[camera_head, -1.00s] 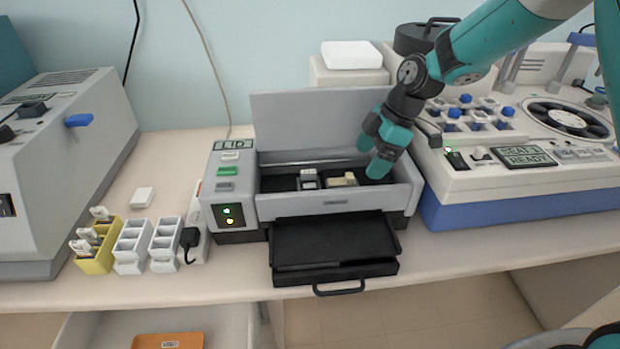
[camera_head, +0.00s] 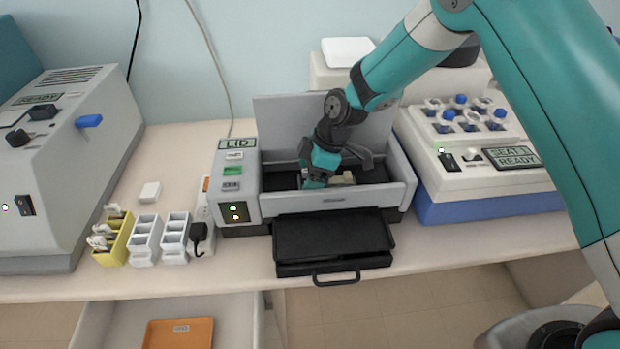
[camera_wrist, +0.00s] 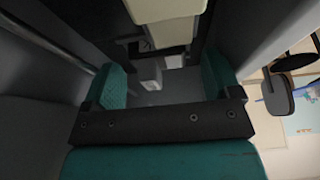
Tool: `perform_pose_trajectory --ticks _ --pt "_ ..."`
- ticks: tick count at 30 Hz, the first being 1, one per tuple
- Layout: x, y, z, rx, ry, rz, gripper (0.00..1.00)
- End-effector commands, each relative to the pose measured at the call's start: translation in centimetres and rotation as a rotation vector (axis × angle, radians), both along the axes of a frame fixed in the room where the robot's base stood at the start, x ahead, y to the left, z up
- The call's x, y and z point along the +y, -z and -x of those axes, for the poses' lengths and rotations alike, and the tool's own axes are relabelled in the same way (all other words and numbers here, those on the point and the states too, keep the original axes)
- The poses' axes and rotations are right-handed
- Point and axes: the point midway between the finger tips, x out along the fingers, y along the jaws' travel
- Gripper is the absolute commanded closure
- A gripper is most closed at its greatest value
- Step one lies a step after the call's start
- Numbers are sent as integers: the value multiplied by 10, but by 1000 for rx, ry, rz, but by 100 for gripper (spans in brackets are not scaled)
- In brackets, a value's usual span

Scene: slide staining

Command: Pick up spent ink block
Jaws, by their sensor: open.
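The printer-like machine (camera_head: 300,203) stands with its lid up and its bay open. A cream block (camera_head: 344,178) sits in the bay, just right of my gripper (camera_head: 317,176). My gripper points down into the left part of the bay, where it hides a small grey-white block. In the wrist view, my gripper's teal fingers (camera_wrist: 162,68) are apart, with a small pale block (camera_wrist: 149,73) showing between them. A larger cream block (camera_wrist: 168,12) is beyond the fingers at the top. I cannot tell which block is the spent one, and neither is gripped.
The raised lid (camera_head: 290,115) stands behind the bay. A black tray (camera_head: 333,236) juts out in front. White racks (camera_head: 145,236) and a yellow holder (camera_head: 115,243) stand left; a white-and-blue machine (camera_head: 480,188) is close on the right.

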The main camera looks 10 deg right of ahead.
Motion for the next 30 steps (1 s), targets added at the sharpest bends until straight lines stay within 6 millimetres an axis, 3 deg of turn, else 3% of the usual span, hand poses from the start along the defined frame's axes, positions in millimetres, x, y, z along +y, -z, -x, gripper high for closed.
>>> perform_pose_trajectory --ticks 8,15,25,30 --pt "1 4 0 -1 0 0 17" --pt "1 4 0 -1 0 0 70" --pt "1 3 0 -2 1 0 71" --pt "1 -8 -1 -3 0 -1 71"
